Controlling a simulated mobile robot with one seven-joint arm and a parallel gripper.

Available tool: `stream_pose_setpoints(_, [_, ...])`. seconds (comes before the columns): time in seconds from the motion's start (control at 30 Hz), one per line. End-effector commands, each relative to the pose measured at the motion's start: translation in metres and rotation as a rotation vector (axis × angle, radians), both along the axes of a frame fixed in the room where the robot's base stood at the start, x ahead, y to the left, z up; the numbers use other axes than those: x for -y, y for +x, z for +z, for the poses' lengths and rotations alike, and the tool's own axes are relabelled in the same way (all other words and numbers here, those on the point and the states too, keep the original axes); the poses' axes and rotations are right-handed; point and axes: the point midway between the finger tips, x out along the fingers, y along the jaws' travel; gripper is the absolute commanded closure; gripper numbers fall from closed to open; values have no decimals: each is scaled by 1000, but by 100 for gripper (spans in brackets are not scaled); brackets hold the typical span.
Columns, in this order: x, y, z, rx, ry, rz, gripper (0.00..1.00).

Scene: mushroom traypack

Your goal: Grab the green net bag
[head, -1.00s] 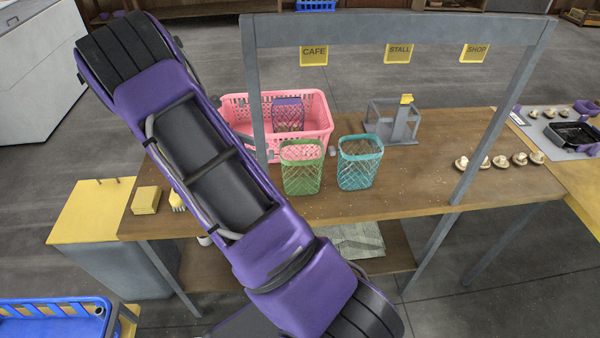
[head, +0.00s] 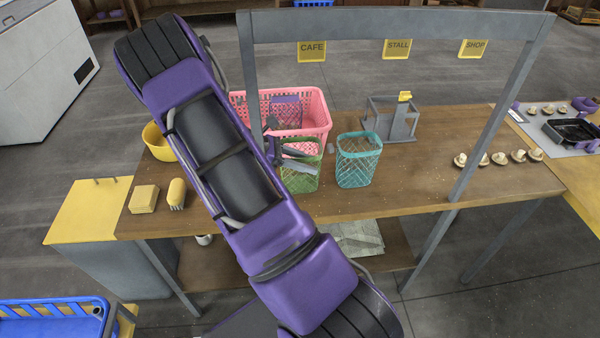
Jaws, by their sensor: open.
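The green net bag (head: 302,182) stands upright on the wooden table, just left of a teal net bag (head: 358,165). My gripper (head: 296,154) is open at the green bag's upper part, with grey fingers showing in front of or over its rim. I cannot tell whether the fingers touch the bag or straddle its rim. My purple arm comes from the lower right up and over the left part of the table and hides some of it.
A pink basket (head: 318,108) with a purple net bag (head: 286,106) stands behind. A grey frame post and the crossbar (head: 400,27) with yellow signs stand around the work area. A grey stand (head: 392,125) and several mushrooms (head: 499,158) are to the right. The table between them is clear.

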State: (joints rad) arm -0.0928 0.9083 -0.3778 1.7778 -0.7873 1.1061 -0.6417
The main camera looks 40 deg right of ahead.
Motion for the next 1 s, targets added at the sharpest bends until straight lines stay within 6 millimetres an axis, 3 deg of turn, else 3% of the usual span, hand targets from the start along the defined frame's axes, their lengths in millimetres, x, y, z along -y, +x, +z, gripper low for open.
stream_pose_setpoints(0.23, [1, -1, -1, 2, 0, 0, 60])
stream_pose_setpoints(0.47, [1, 0, -1, 2, 0, 0, 100])
stream_pose_setpoints(1.0, [1, 0, -1, 1, 1, 0, 100])
